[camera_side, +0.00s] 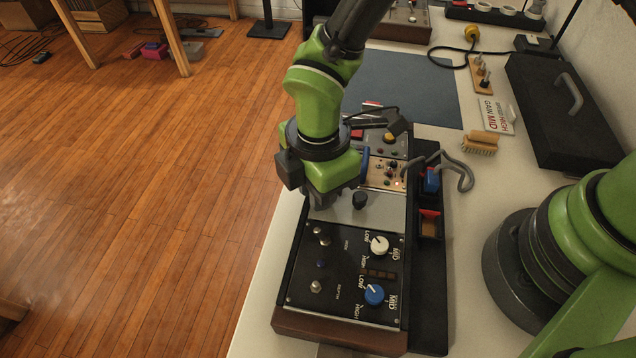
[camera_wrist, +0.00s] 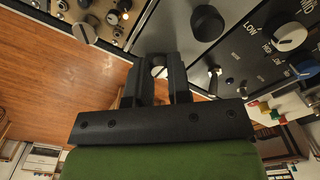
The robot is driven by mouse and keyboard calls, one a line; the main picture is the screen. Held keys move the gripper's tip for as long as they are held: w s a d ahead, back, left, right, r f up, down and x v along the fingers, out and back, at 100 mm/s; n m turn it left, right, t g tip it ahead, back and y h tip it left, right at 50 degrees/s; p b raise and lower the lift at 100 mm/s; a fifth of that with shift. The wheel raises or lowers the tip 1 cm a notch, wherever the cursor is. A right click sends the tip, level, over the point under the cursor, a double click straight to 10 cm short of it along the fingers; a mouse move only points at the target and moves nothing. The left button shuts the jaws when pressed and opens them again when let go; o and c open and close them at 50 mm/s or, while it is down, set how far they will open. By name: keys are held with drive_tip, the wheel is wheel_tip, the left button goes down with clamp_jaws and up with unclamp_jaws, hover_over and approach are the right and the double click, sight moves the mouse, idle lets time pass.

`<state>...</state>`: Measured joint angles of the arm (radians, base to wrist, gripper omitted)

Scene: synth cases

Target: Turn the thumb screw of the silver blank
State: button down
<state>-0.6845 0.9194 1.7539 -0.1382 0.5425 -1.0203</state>
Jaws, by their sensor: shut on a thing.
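The silver blank (camera_side: 385,213) is a plain pale panel with one black knob (camera_side: 359,201), set between a black module and a tan module. In the wrist view the silver blank (camera_wrist: 168,28) fills the top middle, with the black knob (camera_wrist: 207,23) on it. My gripper (camera_wrist: 160,64) is at the panel's near edge, its two dark fingers shut on the small silver thumb screw (camera_wrist: 160,72), which shows between them. In the side view my gripper (camera_side: 322,202) is over the panel's left end and hides the screw.
The black module (camera_side: 325,265) has a white knob (camera_side: 380,245), a blue knob (camera_side: 374,294) and small toggles close to my gripper. The tan module (camera_side: 385,173) lies on the other side. A grey cable (camera_side: 460,170) and small bins are at the right.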

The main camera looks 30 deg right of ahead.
idle(0.5)
drive_tip(key=c, duration=1)
unclamp_jaws()
drive_tip(key=shift+c, duration=0.2)
wheel_tip(320, 180, up, 10)
